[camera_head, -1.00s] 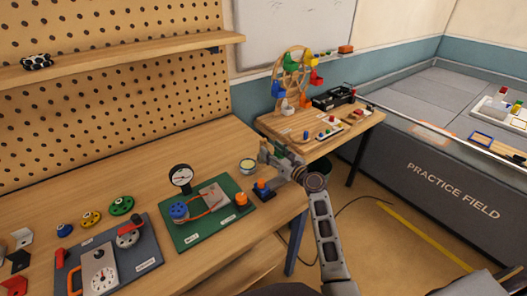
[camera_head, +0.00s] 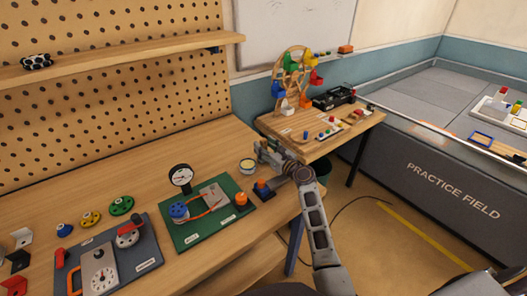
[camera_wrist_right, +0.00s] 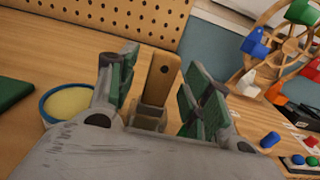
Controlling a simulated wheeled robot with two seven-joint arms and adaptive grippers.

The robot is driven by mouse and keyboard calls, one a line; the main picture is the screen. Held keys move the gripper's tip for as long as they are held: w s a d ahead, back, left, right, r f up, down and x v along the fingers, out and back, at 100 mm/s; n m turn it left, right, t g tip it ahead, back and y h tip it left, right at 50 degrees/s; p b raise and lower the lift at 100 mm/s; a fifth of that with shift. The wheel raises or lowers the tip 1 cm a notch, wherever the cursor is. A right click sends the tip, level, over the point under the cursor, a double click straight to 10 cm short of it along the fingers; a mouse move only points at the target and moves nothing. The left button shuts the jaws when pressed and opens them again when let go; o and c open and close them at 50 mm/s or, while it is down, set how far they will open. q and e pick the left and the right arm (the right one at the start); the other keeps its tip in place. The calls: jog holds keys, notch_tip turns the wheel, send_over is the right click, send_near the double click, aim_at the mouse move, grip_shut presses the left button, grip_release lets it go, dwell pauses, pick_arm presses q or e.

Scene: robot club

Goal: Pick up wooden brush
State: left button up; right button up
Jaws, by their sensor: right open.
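In the right wrist view the wooden brush (camera_wrist_right: 162,77) shows as a flat brown handle with a small hole near its top. It lies between the two green-padded fingers of my right gripper (camera_wrist_right: 158,88), with a gap visible on each side. Its lower part is partly hidden by the gripper body. In the head view my right gripper (camera_head: 264,153) is open at the right end of the workbench; the brush there is hard to make out behind the fingers. My left gripper is not in view.
A round tin with pale yellow contents (camera_head: 247,166) stands close left of the gripper. A green board with a gauge (camera_head: 206,224) and a small blue-and-orange part (camera_head: 262,190) lie nearby. A second table (camera_head: 290,125) with a coloured wheel stands beyond.

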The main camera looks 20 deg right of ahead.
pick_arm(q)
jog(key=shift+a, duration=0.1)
pick_arm(e)
jog(key=shift+w+a, duration=0.2)
jog(key=shift+w, duration=0.4)
grip_shut()
jog(key=shift+r, duration=0.1)
jog(key=shift+r, duration=0.45)
notch_tip(320, 180, up, 8)
jog(key=shift+f+p, duration=0.15)
jog(key=shift+p, duration=1.1)
jog(key=shift+r, duration=0.65)
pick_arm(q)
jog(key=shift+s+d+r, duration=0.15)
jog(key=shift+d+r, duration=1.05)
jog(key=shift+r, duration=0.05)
